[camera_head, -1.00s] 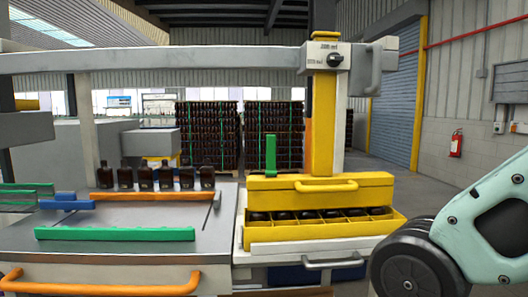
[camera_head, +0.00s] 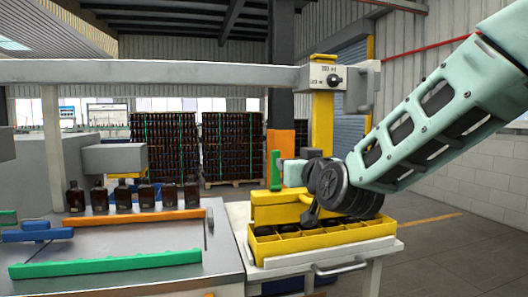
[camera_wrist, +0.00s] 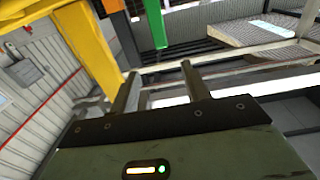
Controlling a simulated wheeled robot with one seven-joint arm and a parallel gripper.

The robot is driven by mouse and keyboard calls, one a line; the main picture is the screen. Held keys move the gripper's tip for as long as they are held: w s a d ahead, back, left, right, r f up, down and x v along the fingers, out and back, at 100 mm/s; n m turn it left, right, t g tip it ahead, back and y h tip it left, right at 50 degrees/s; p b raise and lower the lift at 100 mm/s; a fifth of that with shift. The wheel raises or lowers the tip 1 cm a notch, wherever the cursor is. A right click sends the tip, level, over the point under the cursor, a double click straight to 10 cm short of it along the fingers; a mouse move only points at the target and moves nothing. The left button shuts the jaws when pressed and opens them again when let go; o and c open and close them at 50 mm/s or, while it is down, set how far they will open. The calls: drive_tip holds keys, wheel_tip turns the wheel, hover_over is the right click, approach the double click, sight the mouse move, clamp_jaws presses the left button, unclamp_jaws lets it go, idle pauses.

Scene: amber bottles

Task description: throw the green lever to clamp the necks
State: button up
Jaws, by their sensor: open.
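In the wrist view the green lever (camera_wrist: 157,22) shows at the top, beyond my fingers. My gripper (camera_wrist: 162,80) is open and empty, its two fingers apart and not touching the lever. In the head view my wrist covers much of the clamp head's right side and hides the fingers. Dark bottle tops (camera_head: 312,227) sit in the compartments of the yellow crate (camera_head: 325,247) below the clamp head.
A row of amber bottles (camera_head: 124,196) stands behind an orange rail (camera_head: 135,215) on the left bench. A green rail (camera_head: 105,264) lies in front. A yellow post (camera_head: 322,120) with a knob panel (camera_head: 325,77) rises behind the clamp.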

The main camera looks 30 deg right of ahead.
drive_tip(key=p, duration=0.6)
approach(276, 155)
drive_tip(key=w, duration=0.1)
drive_tip(key=p, duration=0.3)
drive_tip(key=w+p, duration=0.1)
drive_tip(key=p, duration=0.2)
drive_tip(key=w+d+p, duration=0.1)
drive_tip(key=p, duration=0.2)
drive_tip(key=shift+w+r, duration=0.25)
drive_tip(key=shift+r, duration=0.1)
drive_tip(key=shift+w+d+p, duration=0.1)
drive_tip(key=shift+p, duration=1.05)
drive_tip(key=p+x, duration=0.1)
drive_tip(key=x, duration=0.2)
drive_tip(key=p+x, duration=0.1)
drive_tip(key=x, duration=0.1)
drive_tip(key=p+x, duration=0.1)
drive_tip(key=x, duration=0.2)
drive_tip(key=shift+w+d+f, duration=0.1)
drive_tip(key=shift+w+f, duration=0.25)
clamp_jaws()
